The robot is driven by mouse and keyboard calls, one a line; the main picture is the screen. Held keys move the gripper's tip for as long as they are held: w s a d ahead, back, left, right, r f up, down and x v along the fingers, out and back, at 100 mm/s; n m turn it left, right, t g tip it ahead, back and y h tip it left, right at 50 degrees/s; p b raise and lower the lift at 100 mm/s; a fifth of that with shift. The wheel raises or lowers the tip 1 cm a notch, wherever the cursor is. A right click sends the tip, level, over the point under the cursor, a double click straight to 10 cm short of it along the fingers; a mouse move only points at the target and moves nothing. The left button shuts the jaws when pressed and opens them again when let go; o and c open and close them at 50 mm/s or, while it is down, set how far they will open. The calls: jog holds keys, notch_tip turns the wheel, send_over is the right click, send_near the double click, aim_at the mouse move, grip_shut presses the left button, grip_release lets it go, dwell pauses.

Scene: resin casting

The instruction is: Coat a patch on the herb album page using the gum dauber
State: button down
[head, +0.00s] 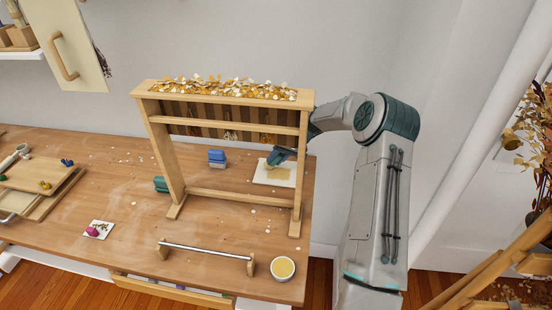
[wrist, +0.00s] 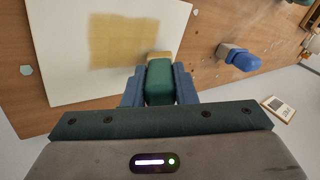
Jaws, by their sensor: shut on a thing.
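The herb album page (head: 259,180) is a white sheet lying on the table behind the wooden rack's right side. It fills the upper left of the wrist view (wrist: 60,75) and bears a yellowish-tan coated patch (wrist: 125,40). My gripper (wrist: 158,85) is shut on the gum dauber (wrist: 159,82), a green block with a tan pad (wrist: 159,56). The pad lies over the patch's lower right corner. I cannot tell whether it touches the page. In the head view, my gripper (head: 279,156) is over the page's far part, seen through the rack.
The wooden rack (head: 170,160), topped with dried petals, stands in front of the page. A blue block (head: 217,157) sits left of the page, a green one (head: 161,184) by the rack's left leg. A dish of yellow stuff (head: 283,267) and metal bar (head: 205,250) are near the front edge.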

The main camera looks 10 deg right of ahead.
jog(key=shift+s+d+b, duration=0.3)
jog(key=shift+s+d, duration=0.05)
jog(key=shift+d, duration=0.55)
jog(key=shift+s+d+b, duration=0.25)
jog(key=shift+s+d, duration=0.1)
jog(key=shift+d, duration=0.55)
jog(key=shift+a, duration=0.15)
jog(key=shift+w+a+b, duration=0.3)
jog(key=shift+w+a, duration=0.1)
jog(key=shift+a, duration=0.5)
jog(key=shift+w+a+b, duration=0.25)
jog(key=shift+w+a, duration=0.1)
jog(key=shift+a, duration=0.5)
jog(key=shift+r+p, duration=1.25)
jog(key=shift+r, duration=1.75)
jog(key=shift+r+p, duration=0.6)
jog(key=shift+r, duration=0.9)
